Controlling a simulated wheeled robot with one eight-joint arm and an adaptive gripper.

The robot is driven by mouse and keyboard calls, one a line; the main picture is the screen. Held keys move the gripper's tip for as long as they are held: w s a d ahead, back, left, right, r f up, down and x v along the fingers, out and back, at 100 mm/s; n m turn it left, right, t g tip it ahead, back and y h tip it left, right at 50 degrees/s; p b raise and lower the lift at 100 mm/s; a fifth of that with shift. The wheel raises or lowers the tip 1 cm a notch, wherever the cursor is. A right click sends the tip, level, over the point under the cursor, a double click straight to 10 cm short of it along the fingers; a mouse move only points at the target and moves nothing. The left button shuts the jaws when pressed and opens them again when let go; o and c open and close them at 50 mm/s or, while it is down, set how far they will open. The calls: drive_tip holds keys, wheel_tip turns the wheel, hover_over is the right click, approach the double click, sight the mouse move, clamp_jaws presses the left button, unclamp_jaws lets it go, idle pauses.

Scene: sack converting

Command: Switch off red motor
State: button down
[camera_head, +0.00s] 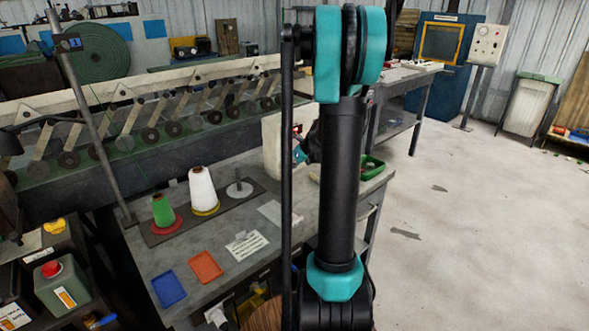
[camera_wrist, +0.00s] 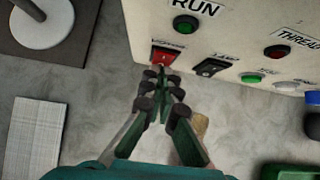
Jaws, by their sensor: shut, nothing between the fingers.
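The red motor switch (camera_wrist: 165,56) is a red rocker in a dark frame on a cream control box (camera_wrist: 225,60), under a small label I cannot read clearly. My gripper (camera_wrist: 160,74) is shut and empty, its fingertips at the lower edge of the red switch. I cannot tell whether they touch it. In the head view the box (camera_head: 273,144) stands on the grey table, partly hidden by my arm. My gripper (camera_head: 301,153) is small there, close to the box's right side.
A green RUN button (camera_wrist: 186,26), a black rocker (camera_wrist: 209,68) and a red button (camera_wrist: 277,52) under THREAD sit close by. A green tray (camera_head: 372,167) is right of the box. Yarn cones (camera_head: 203,189) and colored trays (camera_head: 205,266) stand left on the table.

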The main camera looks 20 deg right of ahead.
drive_tip(key=shift+w+a+f+t+y, duration=0.1)
drive_tip(key=shift+w+f+t+y, duration=0.2)
drive_tip(key=shift+t, duration=0.5)
